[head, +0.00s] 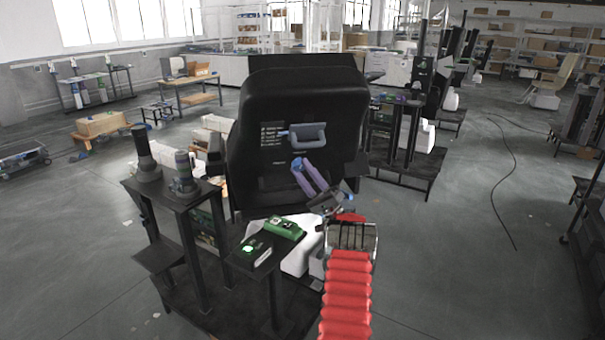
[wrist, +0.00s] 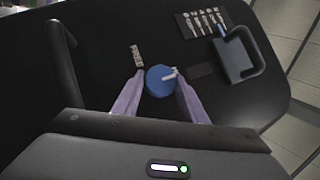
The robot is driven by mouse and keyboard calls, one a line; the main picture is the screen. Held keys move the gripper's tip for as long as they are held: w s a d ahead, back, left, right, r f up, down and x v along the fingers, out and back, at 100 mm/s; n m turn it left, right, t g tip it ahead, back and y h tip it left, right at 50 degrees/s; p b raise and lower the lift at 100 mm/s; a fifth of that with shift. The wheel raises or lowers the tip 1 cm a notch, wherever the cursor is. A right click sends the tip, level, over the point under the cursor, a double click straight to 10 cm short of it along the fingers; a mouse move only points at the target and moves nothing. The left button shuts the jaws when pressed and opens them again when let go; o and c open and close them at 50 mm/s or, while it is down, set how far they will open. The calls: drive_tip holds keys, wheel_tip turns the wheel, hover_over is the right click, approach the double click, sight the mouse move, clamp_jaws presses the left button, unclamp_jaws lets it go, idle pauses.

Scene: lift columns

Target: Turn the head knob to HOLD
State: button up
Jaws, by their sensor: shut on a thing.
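The head is a large black housing (head: 255,105) in the head view. Its knob (head: 297,162) is a small blue round piece below the handle. In the wrist view the blue knob (wrist: 156,84) shows whole, with a white pointer directed right and slightly up. My gripper (head: 301,167) has purple fingers, one on each side of the knob, shut on it; the fingers also show in the wrist view (wrist: 160,80). A small pale label (wrist: 137,56) sits up and left of the knob in the wrist view, its lettering too small to read.
A blue-grey handle (head: 308,135) stands out from the panel above the knob; in the wrist view it is at the right (wrist: 238,58). A dark side stand (head: 172,190) and a low stand with a green-topped box (head: 283,228) are near the head.

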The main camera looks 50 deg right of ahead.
drive_tip(key=shift+d, duration=0.1)
drive_tip(key=o, duration=1.1)
drive_tip(key=shift+c, duration=0.2)
drive_tip(key=shift+f, duration=0.15)
